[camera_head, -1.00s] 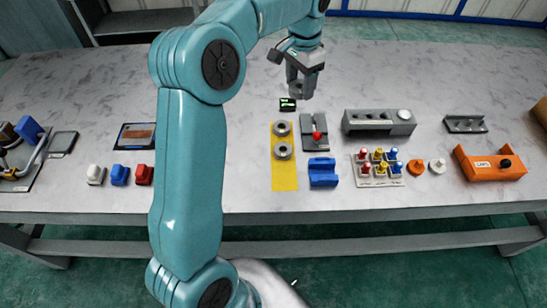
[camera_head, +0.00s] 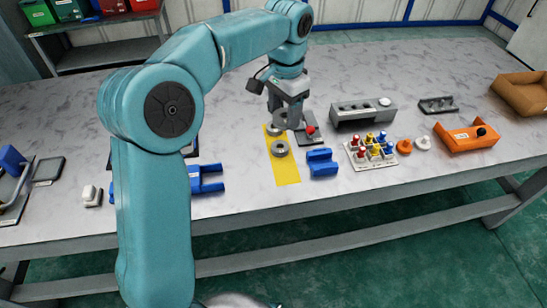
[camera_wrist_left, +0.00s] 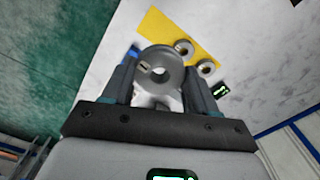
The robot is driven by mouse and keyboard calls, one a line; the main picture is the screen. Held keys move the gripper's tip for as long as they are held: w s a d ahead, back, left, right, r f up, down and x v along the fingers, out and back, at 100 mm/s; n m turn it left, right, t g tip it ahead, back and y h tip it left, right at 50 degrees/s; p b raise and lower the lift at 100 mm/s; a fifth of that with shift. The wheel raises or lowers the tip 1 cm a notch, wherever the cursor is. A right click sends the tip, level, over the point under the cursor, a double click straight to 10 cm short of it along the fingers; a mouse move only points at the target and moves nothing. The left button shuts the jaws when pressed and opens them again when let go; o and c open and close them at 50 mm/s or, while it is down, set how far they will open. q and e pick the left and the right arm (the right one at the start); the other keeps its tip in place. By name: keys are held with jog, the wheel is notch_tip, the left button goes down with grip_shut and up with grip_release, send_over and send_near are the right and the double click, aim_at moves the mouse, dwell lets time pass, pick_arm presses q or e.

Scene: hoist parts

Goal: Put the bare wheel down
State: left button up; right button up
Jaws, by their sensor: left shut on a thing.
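My left gripper (camera_head: 285,116) is shut on a bare grey wheel, a thick ring with a central hole. In the left wrist view this wheel (camera_wrist_left: 148,79) sits between the two fingers (camera_wrist_left: 160,88). In the head view it is mostly hidden by the fingers, near the far end of a yellow mat (camera_head: 286,173). Two similar grey wheels lie on the mat. The nearer one (camera_head: 279,149) shows clearly; the farther one (camera_head: 272,129) is partly covered. Both show in the left wrist view (camera_wrist_left: 183,47) (camera_wrist_left: 206,67). I cannot tell the held wheel's height. My right gripper is not in view.
Right of the mat are a grey fixture with a red knob (camera_head: 310,130), a blue block (camera_head: 322,163), a tray of coloured pegs (camera_head: 371,150) and an orange block (camera_head: 467,138). A blue forked part (camera_head: 206,179) lies left. The table's front strip is mostly clear.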

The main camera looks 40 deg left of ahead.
pick_arm(q)
jog(key=f, duration=0.1)
jog(key=d+f, duration=0.1)
jog(key=shift+w+d+f+b, duration=0.15)
jog(key=shift+w+f+b, duration=0.1)
jog(key=shift+f+b, duration=0.15)
send_over(286, 174)
jog(key=f, duration=0.8)
jog(key=f+b, duration=0.1)
jog(key=f, duration=0.3)
jog(key=shift+w+f, duration=0.25)
jog(key=shift+f, duration=0.35)
jog(key=f, duration=0.3)
jog(key=shift+s+f, duration=0.2)
jog(key=shift+f, duration=0.05)
jog(key=shift+w+f, duration=0.15)
jog(key=shift+f, duration=0.2)
jog(key=shift+r, duration=0.15)
jog(key=shift+f, duration=0.2)
jog(key=o, duration=1.3)
jog(key=shift+f, duration=0.1)
